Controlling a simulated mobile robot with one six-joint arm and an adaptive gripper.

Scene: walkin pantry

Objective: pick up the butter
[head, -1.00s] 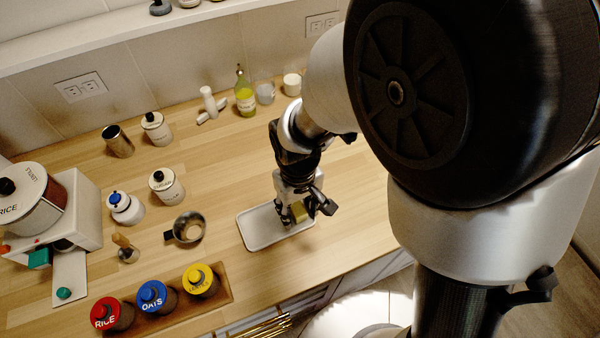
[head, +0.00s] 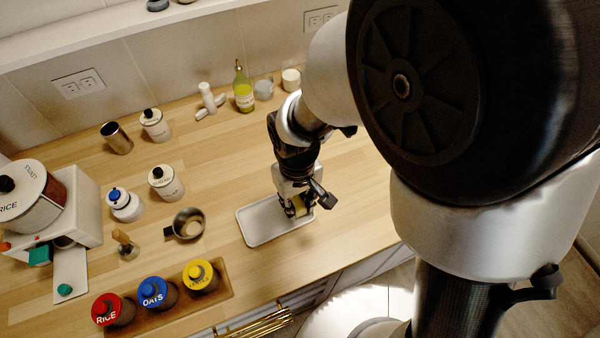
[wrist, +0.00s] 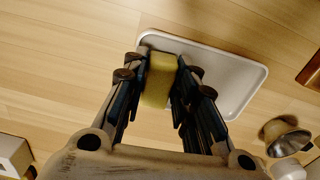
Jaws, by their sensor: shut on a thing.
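The butter (wrist: 159,80) is a yellow block between the two fingers of my gripper (wrist: 160,82) in the wrist view. My gripper is shut on it, with a dark finger pad against each side. In the head view my gripper (head: 297,208) is over the right end of a white rectangular tray (head: 262,236), and the butter is mostly hidden behind the fingers. The tray also shows beyond the butter in the wrist view (wrist: 232,82). I cannot tell how far the butter is above the tray.
A metal cup with a handle (head: 188,224) stands left of the tray. Red, blue and yellow-lidded jars sit in a wooden holder (head: 215,297) at the front. A green bottle (head: 243,90) and small items stand along the back. The counter right of the tray is clear.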

